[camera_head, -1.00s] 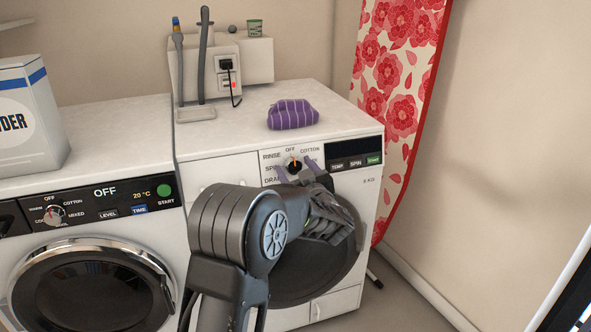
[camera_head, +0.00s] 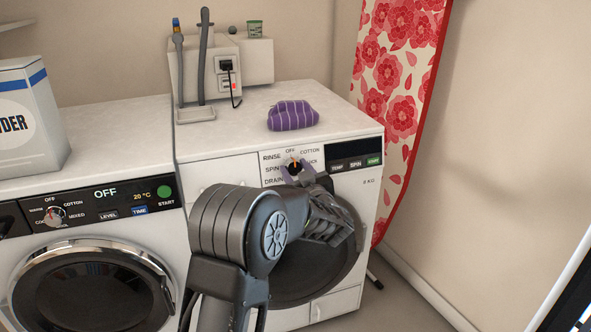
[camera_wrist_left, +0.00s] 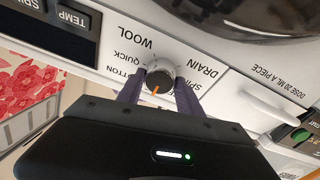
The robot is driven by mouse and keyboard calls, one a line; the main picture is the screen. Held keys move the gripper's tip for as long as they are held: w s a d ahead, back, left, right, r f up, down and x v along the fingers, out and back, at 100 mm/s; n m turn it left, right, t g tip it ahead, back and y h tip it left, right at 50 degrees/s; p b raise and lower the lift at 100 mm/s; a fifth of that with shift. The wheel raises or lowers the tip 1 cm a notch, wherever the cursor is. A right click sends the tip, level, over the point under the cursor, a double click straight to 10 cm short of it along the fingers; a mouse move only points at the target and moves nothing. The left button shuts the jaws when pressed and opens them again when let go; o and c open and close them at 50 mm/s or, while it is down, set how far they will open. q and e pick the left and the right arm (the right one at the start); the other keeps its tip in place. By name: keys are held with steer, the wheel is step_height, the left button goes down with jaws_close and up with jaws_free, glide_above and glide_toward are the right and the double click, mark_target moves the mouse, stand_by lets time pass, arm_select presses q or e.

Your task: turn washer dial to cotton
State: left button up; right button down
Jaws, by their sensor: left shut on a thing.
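The washer dial (camera_head: 294,164) is a dark knob with an orange pointer, on the right washer's (camera_head: 219,171) white front panel. Its pointer is up, close to the OFF label; COTTON is printed to the upper right. In the left wrist view the dial (camera_wrist_left: 159,80) shows large and upside down, with WOOL, DRAIN and QUICK around it. My left gripper (camera_head: 298,170) is shut on the dial, one purple-grey finger on each side, as the left wrist view (camera_wrist_left: 158,88) shows. The gripper body hides the OFF label there. My right gripper is not in view.
The left washer (camera_head: 85,180) has its own dial (camera_head: 54,216) and carries a powder box (camera_head: 30,115). A purple striped cloth bundle (camera_head: 292,115) lies on the right washer's top.

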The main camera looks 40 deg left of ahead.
arm_select(q)
steer(key=shift+r+m+p, duration=0.15)
steer(key=shift+m+p, duration=0.25)
steer(key=shift+p, duration=0.1)
steer(key=m+h+p, duration=0.1)
steer(key=m+p, duration=0.2)
steer(key=p, duration=0.1)
steer(key=m+t+p, duration=0.1)
steer(key=m+p, duration=0.3)
steer(key=shift+r+h, duration=0.15)
steer(key=shift+h, duration=0.25)
steer(key=shift+f+m+t+h+p, duration=0.25)
steer(key=shift+m+t+h+p, duration=0.15)
steer(key=shift+m+p, duration=0.85)
steer(key=o, duration=1.4)
steer(key=shift+c, duration=0.2)
steer(key=v, duration=0.7)
steer(key=shift+s+d, duration=0.3)
steer(key=shift+d, duration=0.05)
